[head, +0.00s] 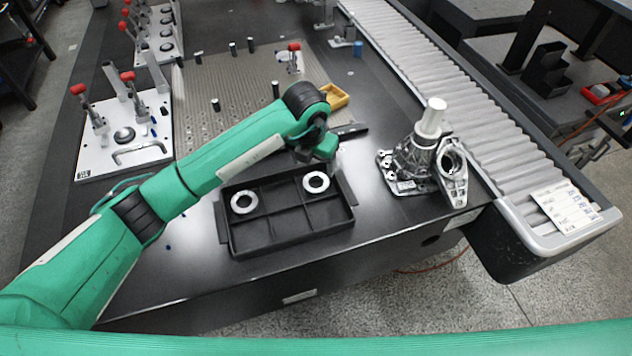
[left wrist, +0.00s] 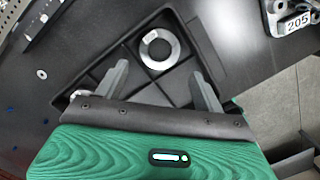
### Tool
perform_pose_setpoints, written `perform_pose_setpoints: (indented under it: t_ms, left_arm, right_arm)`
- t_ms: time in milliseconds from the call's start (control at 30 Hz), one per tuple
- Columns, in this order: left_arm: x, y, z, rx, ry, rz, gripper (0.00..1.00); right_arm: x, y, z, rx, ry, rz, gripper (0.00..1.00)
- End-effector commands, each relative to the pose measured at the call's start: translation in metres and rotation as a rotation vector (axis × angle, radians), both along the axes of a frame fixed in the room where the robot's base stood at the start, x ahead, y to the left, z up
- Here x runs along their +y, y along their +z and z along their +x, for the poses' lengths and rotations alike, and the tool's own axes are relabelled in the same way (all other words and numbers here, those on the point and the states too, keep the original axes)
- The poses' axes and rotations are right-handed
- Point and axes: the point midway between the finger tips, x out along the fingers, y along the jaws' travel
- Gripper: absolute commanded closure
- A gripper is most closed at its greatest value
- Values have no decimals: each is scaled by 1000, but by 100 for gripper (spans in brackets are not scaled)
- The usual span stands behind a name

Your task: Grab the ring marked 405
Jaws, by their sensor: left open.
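A black divided tray (head: 285,222) lies near the front of the table and holds two silver rings. One ring (head: 244,202) lies in a left compartment, the other ring (head: 316,182) in a right one. No 405 marking is readable on either. My left gripper (head: 328,160) is above the tray's back right, close to the right ring; its fingers are mostly hidden in the head view. In the left wrist view the left gripper (left wrist: 160,72) is open and empty, with one ring (left wrist: 159,48) lying beyond and between the fingertips. My right gripper is not in view.
A metal casting with a white-topped cylinder (head: 428,125) stands right of the tray. A yellow bin (head: 335,96) sits behind the tray. A roller conveyor (head: 440,90) runs along the right.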

Motion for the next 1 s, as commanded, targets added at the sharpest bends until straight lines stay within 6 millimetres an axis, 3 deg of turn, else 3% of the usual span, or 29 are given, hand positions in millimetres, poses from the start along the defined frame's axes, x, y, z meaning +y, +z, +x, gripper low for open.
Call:
perform_pose_setpoints:
  t_ms: [100, 367, 633, 933, 1000]
  left_arm:
    - [-2, -19, 2, 3, 0, -1, 30]
    - [-3, -38, 4, 3, 0, -2, 30]
    - [-5, -76, 9, 3, -1, -3, 30]
    - [-5, -83, 11, 0, -1, -2, 30]
    - [-5, -83, 11, 0, -1, -2, 40]
  right_arm:
    - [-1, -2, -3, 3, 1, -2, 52]
    - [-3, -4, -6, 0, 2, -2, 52]
    - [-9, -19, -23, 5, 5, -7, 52]
    - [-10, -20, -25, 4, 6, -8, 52]
    - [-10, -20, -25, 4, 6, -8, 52]
